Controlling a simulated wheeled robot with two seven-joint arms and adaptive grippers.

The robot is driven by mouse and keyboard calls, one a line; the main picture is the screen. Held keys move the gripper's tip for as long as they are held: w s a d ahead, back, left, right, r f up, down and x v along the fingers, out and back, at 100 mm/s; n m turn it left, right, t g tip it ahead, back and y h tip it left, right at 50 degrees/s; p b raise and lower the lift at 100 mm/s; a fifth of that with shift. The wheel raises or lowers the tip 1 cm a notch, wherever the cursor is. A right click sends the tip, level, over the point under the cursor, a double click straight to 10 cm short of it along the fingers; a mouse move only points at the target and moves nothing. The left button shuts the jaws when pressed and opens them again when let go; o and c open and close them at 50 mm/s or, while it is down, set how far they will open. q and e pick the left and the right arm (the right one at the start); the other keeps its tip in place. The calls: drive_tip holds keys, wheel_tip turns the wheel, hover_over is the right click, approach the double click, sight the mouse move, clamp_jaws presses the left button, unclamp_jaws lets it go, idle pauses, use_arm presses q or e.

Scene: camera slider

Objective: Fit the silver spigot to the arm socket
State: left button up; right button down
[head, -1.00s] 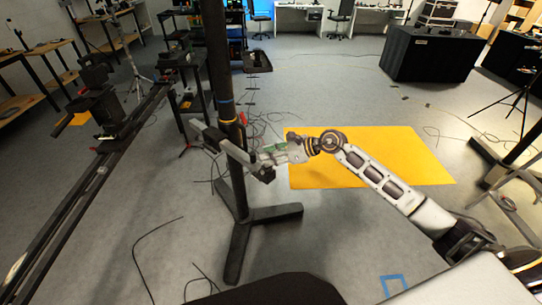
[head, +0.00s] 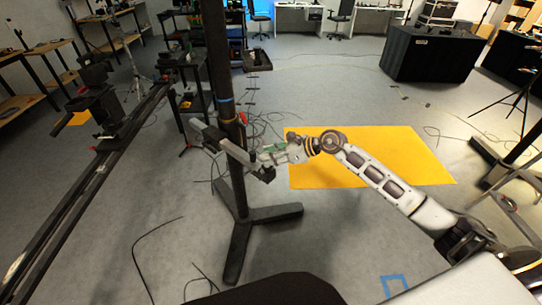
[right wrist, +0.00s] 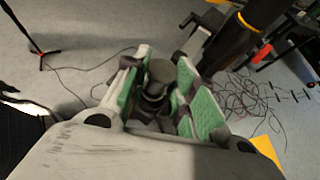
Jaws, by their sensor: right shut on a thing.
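My right gripper (head: 268,158) is beside the dark upright column, to its right, at the end of a light grey arm (head: 224,145) that crosses the column. In the right wrist view its green-padded fingers (right wrist: 157,95) are shut on a short dark grey metallic cylinder with a wider top, which I take to be the spigot (right wrist: 157,72). In the head view the gripper mostly hides the spigot. A small black fitting (head: 266,174) sits at the arm's right end, just below the gripper. I cannot tell whether the spigot is in the socket. My left gripper is not in view.
The black column (head: 222,75) stands on a spread-leg base (head: 272,213). A long slider rail (head: 85,195) runs along the left. Loose cables lie around the column. A yellow mat (head: 400,170) lies to the right, with open floor before it.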

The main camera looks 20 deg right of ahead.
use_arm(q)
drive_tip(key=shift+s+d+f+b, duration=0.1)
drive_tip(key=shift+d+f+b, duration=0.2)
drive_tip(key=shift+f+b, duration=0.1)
use_arm(e)
drive_tip(key=shift+f, duration=0.2)
idle(0.6)
use_arm(q)
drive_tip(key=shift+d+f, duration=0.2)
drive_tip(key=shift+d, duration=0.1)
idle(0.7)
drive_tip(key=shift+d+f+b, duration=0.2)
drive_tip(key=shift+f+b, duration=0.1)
drive_tip(key=shift+b, duration=0.2)
use_arm(e)
drive_tip(key=shift+f, duration=0.3)
use_arm(q)
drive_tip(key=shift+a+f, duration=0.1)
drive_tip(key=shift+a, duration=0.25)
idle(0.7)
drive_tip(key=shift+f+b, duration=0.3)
drive_tip(key=shift+b, duration=0.1)
use_arm(e)
drive_tip(key=shift+f, duration=0.2)
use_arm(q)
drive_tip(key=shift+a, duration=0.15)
use_arm(e)
drive_tip(key=shift+f, duration=0.1)
